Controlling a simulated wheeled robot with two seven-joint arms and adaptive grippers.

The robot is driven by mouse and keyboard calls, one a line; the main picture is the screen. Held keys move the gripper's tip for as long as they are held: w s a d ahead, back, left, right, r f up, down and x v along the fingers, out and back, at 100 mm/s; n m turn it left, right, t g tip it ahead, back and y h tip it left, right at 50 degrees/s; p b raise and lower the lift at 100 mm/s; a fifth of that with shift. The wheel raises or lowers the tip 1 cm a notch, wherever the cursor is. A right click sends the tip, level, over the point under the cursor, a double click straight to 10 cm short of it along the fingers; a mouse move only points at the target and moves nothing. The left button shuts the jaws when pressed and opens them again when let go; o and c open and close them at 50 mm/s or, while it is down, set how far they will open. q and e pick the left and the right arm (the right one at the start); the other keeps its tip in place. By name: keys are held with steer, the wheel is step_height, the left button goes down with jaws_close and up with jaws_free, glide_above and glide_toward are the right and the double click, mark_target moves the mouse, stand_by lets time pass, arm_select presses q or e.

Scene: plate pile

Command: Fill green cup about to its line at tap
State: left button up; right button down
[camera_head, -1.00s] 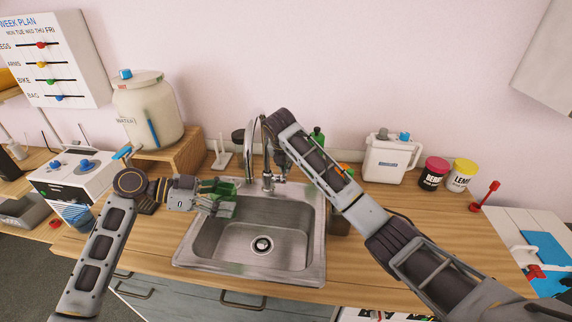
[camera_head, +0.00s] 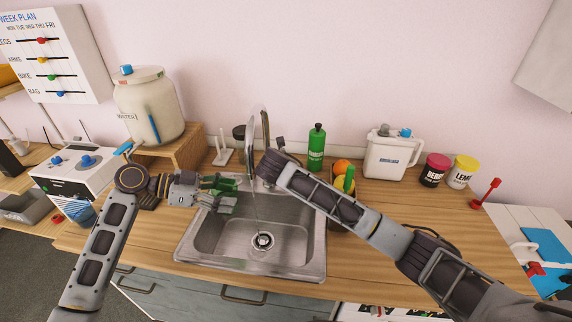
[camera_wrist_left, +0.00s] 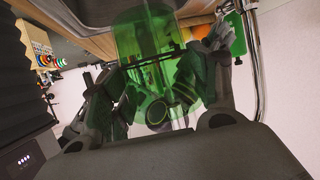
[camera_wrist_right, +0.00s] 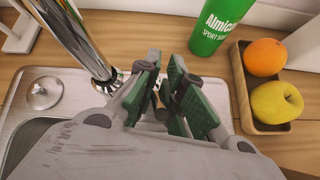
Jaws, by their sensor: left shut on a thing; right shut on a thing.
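The see-through green cup (camera_wrist_left: 145,40) is between the fingers of my left gripper (camera_wrist_left: 165,90), which is shut on it. A dark line crosses the cup; its water level is unclear. In the head view my left gripper (camera_head: 222,193) is over the sink's left back part, left of the tap (camera_head: 252,140). A thin water stream (camera_head: 257,212) falls from the tap to the drain, right of the cup. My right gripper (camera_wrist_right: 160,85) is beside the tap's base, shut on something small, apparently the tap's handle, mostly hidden. In the head view my right arm covers it.
The steel sink (camera_head: 300,262) lies below both grippers. A green bottle (camera_head: 316,150) and a wooden tray (camera_wrist_right: 240,85) with an orange and a yellow apple stand right of the tap. A water jar (camera_head: 150,105) is at the left back.

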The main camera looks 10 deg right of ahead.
steer(key=shift+s+t, duration=0.1)
steer(key=shift+t, duration=0.2)
steer(key=c, duration=1.5)
jaws_free()
steer(key=shift+s+a, duration=0.1)
steer(key=shift+s, duration=0.05)
steer(key=shift+v, duration=5.85)
